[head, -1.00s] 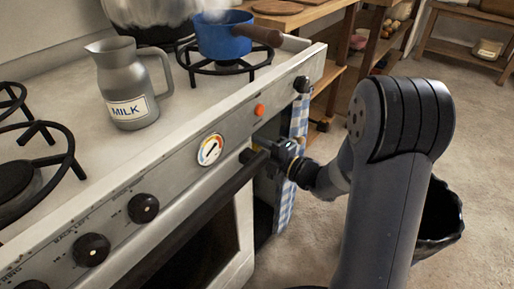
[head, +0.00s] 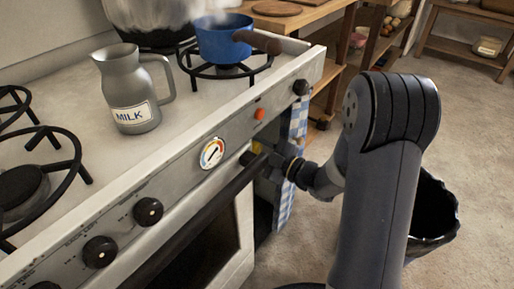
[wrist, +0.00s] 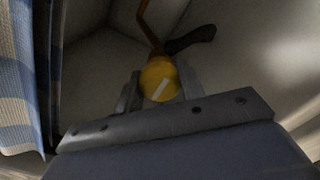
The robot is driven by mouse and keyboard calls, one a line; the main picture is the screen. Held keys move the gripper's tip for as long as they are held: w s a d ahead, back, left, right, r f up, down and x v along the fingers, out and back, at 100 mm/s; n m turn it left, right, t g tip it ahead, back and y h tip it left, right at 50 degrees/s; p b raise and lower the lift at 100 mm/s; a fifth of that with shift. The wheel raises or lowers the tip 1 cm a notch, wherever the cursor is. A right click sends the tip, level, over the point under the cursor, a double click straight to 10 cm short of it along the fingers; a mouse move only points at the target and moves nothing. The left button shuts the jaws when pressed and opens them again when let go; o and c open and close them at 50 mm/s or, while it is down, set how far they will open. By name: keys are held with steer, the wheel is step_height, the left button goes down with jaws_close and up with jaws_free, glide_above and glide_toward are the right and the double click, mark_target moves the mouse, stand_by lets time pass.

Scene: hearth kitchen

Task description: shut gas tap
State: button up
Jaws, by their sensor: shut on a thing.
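The gas tap is a round yellow knob with a slanted white mark, in the middle of the wrist view (wrist: 158,80). My gripper (wrist: 159,92) has one grey finger on each side of it and is shut on it. In the head view my gripper (head: 262,160) reaches in at the right end of the stove front, beside the oven handle. Only a small yellow patch of the tap (head: 256,147) shows there; the rest is hidden by my gripper.
A blue checked towel (head: 291,165) hangs close beside my gripper and also fills the left of the wrist view. The stove top holds a milk jug (head: 135,95) and a blue pan (head: 223,40). A black bin (head: 436,212) stands right of my arm.

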stand_by(0.4)
steer(key=o, duration=1)
steer(key=shift+d, duration=0.1)
steer(key=p+v, duration=0.2)
steer(key=v, duration=0.8)
steer(key=shift+s+d, duration=0.2)
steer(key=shift+s, duration=0.05)
steer(key=shift+a, duration=0.1)
steer(key=b+x, duration=0.2)
steer(key=x, duration=0.8)
steer(key=shift+w+a, duration=0.25)
steer(key=shift+w, duration=0.05)
steer(key=shift+d, duration=0.1)
